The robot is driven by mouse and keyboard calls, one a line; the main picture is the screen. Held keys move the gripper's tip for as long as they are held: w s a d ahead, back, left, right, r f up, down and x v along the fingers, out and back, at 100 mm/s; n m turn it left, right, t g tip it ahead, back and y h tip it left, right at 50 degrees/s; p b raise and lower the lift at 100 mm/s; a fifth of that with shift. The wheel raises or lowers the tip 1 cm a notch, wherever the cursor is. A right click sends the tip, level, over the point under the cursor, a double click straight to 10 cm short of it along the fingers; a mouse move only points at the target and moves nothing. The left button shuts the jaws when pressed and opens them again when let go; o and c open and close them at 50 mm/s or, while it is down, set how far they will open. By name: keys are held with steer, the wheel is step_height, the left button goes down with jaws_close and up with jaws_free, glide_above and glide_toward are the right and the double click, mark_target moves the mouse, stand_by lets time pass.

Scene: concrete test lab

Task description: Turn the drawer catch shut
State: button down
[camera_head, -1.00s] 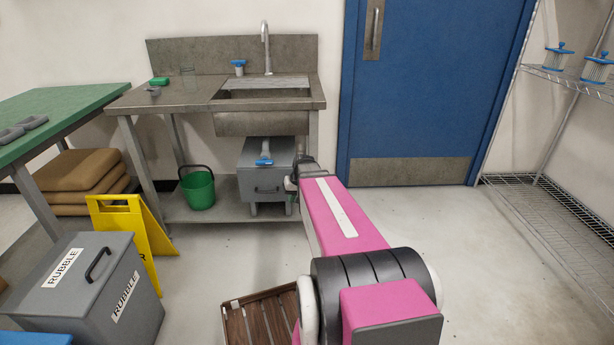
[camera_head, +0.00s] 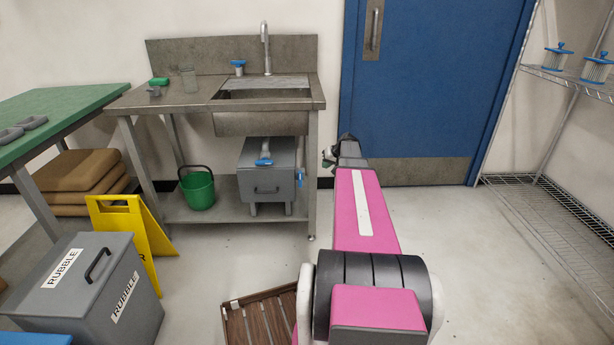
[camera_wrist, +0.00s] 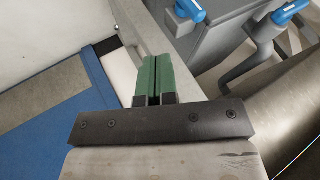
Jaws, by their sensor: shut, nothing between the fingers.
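The grey drawer unit (camera_head: 266,186) with a dark front pull stands under the sink. A blue-ended lever (camera_head: 300,178) is on its right side, and another blue handle (camera_head: 264,162) sits on a grey pipe at its top. I cannot tell for certain which is the catch. My gripper (camera_head: 329,157) is to the right of the unit, apart from it, in front of the door. In the wrist view my gripper's green fingers (camera_wrist: 153,80) are together and empty. Two blue handles show at upper right there, beyond the fingertips, not touched.
The sink bench (camera_head: 170,97) has a leg between my gripper and the drawer unit. A green bucket (camera_head: 198,189) stands left of the unit. A yellow sign (camera_head: 132,225) and a rubble bin (camera_head: 92,285) are at left. The blue door (camera_head: 430,90) is behind my arm.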

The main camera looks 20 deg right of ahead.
mark_target(302, 179)
steer(key=shift+w+f, duration=0.1)
steer(key=shift+f, duration=0.05)
steer(key=shift+w+a+f, duration=1)
steer(key=shift+a+f, duration=0.2)
steer(key=shift+f, duration=0.1)
steer(key=shift+w+a+f, duration=1.05)
steer(key=shift+a+f, duration=0.15)
steer(key=shift+f, duration=0.05)
steer(key=shift+w+a+f, duration=1)
steer(key=shift+a+f, duration=0.2)
steer(key=shift+f, duration=0.1)
